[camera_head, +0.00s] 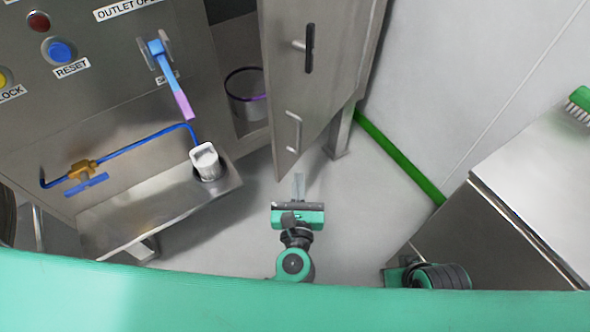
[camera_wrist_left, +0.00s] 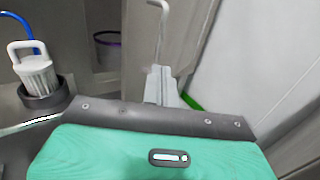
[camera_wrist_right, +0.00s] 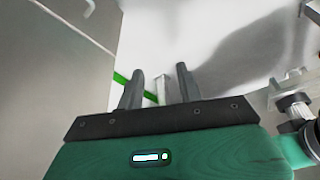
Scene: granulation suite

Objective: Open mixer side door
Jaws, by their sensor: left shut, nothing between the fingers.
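The mixer side door (camera_head: 290,80) is a grey metal panel that stands swung out from the machine, with an opening beside it on the left. It has a black-gripped latch handle (camera_head: 309,48) near the top and a metal pull handle (camera_head: 294,131) lower down. My left gripper (camera_head: 299,186) is shut and empty, just below the door's lower edge and apart from the pull handle. It also shows in the left wrist view (camera_wrist_left: 160,85), with the door and a bent rod ahead of it. My right gripper (camera_wrist_right: 160,88) is open and empty, pointing at the floor.
A purple-rimmed bucket (camera_head: 246,93) stands inside the opening. On the left are a steel ledge with a white container (camera_head: 205,162), a blue pipe with a brass valve (camera_head: 83,170), and a panel of buttons. A steel cabinet (camera_head: 540,180) with a green brush (camera_head: 580,104) stands at right.

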